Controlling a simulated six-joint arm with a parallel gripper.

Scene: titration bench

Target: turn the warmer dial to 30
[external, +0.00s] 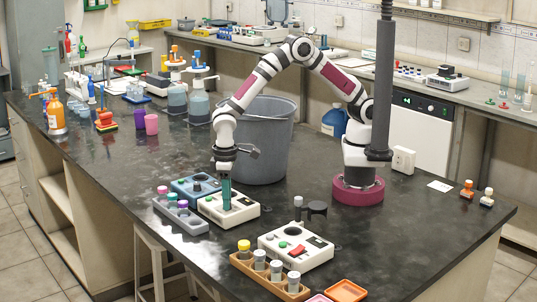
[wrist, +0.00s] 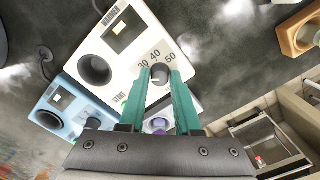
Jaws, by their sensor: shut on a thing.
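The warmer is a cream-white box (wrist: 112,66) with a printed name, a dark round well and a small square window. In the external view the warmer (external: 245,209) sits on the black bench beneath my arm. Its grey dial (wrist: 160,71) is beside printed numbers, with 30 and 40 legible to its upper left. My gripper (wrist: 160,74) points down, its green fingers on either side of the dial and shut on it. A small pale mark shows on the dial; its exact setting is hard to read. In the external view my gripper (external: 226,196) hides the dial.
A blue device (external: 187,186) stands directly beside the warmer, and a rack of capped vials (external: 180,216) is in front. A white device with a red switch (external: 295,245) is to the right. A large grey bucket (external: 262,145) stands close behind my gripper.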

